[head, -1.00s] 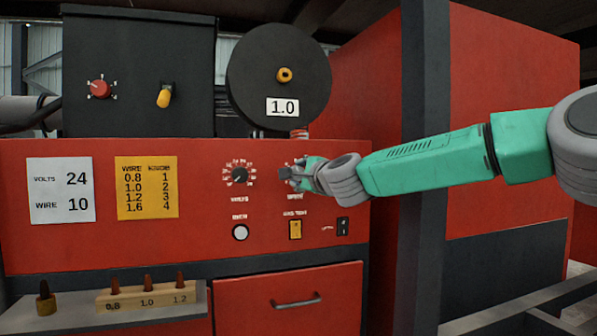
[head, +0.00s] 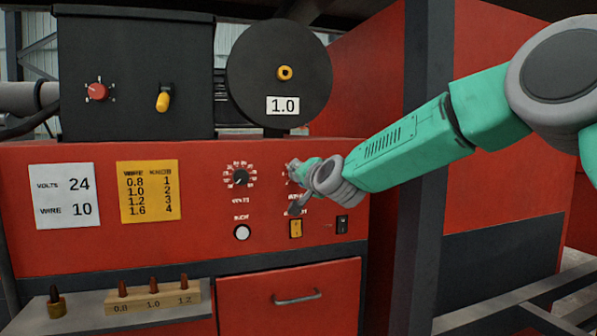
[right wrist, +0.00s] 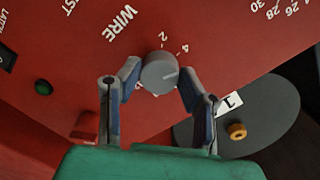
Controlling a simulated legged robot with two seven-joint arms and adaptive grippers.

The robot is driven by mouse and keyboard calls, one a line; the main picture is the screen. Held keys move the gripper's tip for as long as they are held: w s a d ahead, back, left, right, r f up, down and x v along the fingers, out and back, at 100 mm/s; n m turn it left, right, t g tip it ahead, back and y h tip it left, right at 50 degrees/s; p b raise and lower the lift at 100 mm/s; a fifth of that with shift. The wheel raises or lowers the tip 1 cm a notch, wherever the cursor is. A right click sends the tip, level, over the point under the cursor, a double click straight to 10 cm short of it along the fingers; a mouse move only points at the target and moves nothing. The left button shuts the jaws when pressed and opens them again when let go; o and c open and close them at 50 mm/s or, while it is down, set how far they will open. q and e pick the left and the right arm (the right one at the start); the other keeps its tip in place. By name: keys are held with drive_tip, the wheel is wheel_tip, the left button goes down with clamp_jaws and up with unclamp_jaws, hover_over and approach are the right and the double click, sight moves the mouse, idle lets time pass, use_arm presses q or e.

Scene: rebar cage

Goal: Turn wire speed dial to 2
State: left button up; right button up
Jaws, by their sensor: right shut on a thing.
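The wire speed dial (right wrist: 159,73) is a round grey knob on the red panel, under the word WIRE in the rotated right wrist view. Its pale pointer line points rightward there, on the side of the printed 4; the 2 is above the knob. My right gripper (right wrist: 158,80) has its two fingers on either side of the knob, shut on it. In the head view my right gripper (head: 298,174) covers the dial and most of its scale. My left gripper is not in view.
Left of the gripper is the volts dial (head: 240,177). Below are a white button (head: 242,233), a yellow switch (head: 296,228) and a black switch (head: 342,225). A yellow chart (head: 148,191) pairs wire 1.0 with knob 2. A spool (head: 262,92) labelled 1.0 sits above.

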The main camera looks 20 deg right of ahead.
drive_tip(key=shift+f+n+h+p, duration=0.15)
drive_tip(key=shift+n+h+p, duration=0.15)
drive_tip(key=shift+n, duration=1.65)
drive_tip(key=shift+f+n+h+p, duration=0.2)
drive_tip(key=shift+n+h, duration=0.1)
drive_tip(key=shift+n, duration=1.7)
drive_tip(key=shift+f+n+h+p, duration=0.2)
drive_tip(key=shift+n+h, duration=0.1)
drive_tip(key=shift+n, duration=1.65)
drive_tip(key=o, duration=1.1)
drive_tip(key=shift+r, duration=0.2)
drive_tip(key=shift+r, duration=0.1)
